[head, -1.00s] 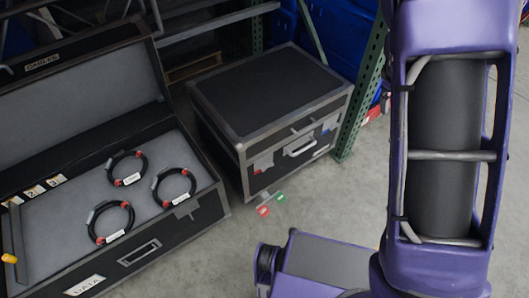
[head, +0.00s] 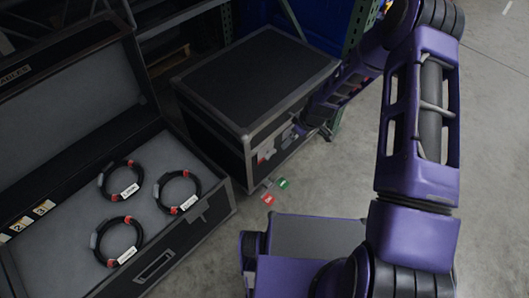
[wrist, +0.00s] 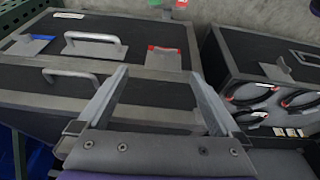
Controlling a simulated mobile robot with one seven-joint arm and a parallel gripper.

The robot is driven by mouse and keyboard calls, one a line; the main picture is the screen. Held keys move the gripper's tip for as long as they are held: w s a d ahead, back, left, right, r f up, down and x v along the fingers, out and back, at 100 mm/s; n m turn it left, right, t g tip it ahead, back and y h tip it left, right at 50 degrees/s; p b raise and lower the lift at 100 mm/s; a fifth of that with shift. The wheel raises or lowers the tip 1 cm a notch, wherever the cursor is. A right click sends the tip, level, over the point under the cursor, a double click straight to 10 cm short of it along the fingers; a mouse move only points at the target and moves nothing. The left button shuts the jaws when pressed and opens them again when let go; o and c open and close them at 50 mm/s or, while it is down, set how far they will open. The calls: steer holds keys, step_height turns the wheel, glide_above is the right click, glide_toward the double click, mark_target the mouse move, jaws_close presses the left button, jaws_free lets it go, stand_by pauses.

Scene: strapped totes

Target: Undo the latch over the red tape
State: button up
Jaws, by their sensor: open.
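The closed black case (head: 250,80) with grey edges stands behind the open case. On its front, a grey latch plate with red tape (head: 265,156) shows at the left end; in the wrist view this red-edged latch (wrist: 164,59) lies just beyond my fingertips, right of the handle (wrist: 92,40). A second latch with blue tape (wrist: 30,45) is at the left in the wrist view. My gripper (wrist: 158,73) is open and empty, its fingers spread over the case's edge, pointing at the red latch. In the head view my arm hides the right part of the case front.
An open case (head: 190,232) with several coiled cables (head: 120,242) lies left; it shows at right in the wrist view (wrist: 270,50). A red tag (head: 268,199) and a green tag (head: 283,183) are in front of the closed case. Bare floor (head: 330,180) lies right.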

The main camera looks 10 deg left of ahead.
steer(key=a, duration=0.2)
steer(key=b, duration=0.3)
glide_toward(271, 154)
steer(key=x, duration=0.7)
steer(key=shift+f, duration=0.15)
steer(key=shift+y, duration=0.3)
steer(key=c, duration=1.3)
